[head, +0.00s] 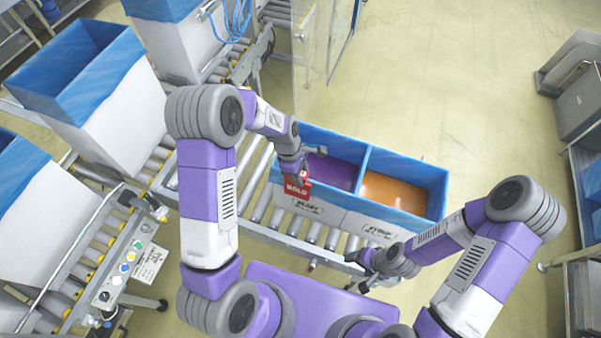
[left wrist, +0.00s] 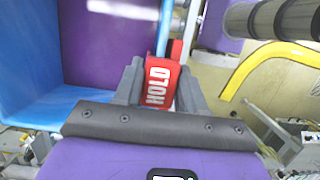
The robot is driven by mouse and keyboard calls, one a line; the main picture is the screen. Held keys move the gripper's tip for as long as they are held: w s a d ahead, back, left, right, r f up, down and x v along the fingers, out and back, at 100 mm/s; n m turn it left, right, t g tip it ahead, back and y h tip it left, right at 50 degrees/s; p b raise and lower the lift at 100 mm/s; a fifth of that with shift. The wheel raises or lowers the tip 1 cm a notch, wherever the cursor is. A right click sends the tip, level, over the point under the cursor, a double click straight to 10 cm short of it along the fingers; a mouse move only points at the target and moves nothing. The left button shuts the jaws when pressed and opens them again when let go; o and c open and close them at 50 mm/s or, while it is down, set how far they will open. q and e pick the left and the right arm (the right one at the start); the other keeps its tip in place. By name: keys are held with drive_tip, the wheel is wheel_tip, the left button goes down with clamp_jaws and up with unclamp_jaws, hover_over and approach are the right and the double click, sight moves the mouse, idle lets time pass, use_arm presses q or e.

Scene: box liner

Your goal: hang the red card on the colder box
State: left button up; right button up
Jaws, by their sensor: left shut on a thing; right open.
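The red card (head: 297,187), marked HOLD, is in my left gripper (head: 293,172) at the front rim of the left box (head: 305,208). In the left wrist view, the card (left wrist: 158,85) sits between the two grey fingers (left wrist: 158,92), which are shut on it. I cannot tell whether it touches the rim. The left box has a blue liner and purple contents (head: 332,172). The right box (head: 371,228) adjoins it, with a blue liner and orange contents (head: 395,191). Both have front labels; no temperature is readable. My right gripper (head: 362,264) is open and empty, in front of the right box.
The boxes stand on a roller conveyor (head: 262,205). Larger blue-lined white boxes (head: 95,95) stand at the left. A control panel (head: 125,262) with coloured buttons is at lower left. Shelving and grey bins (head: 580,105) are at the right. Open floor (head: 450,80) lies behind the boxes.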

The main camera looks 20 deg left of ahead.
use_arm(q)
drive_tip(key=o, duration=0.9)
drive_tip(key=v, duration=0.7)
drive_tip(key=shift+a+r, duration=0.1)
drive_tip(key=shift+r, duration=0.2)
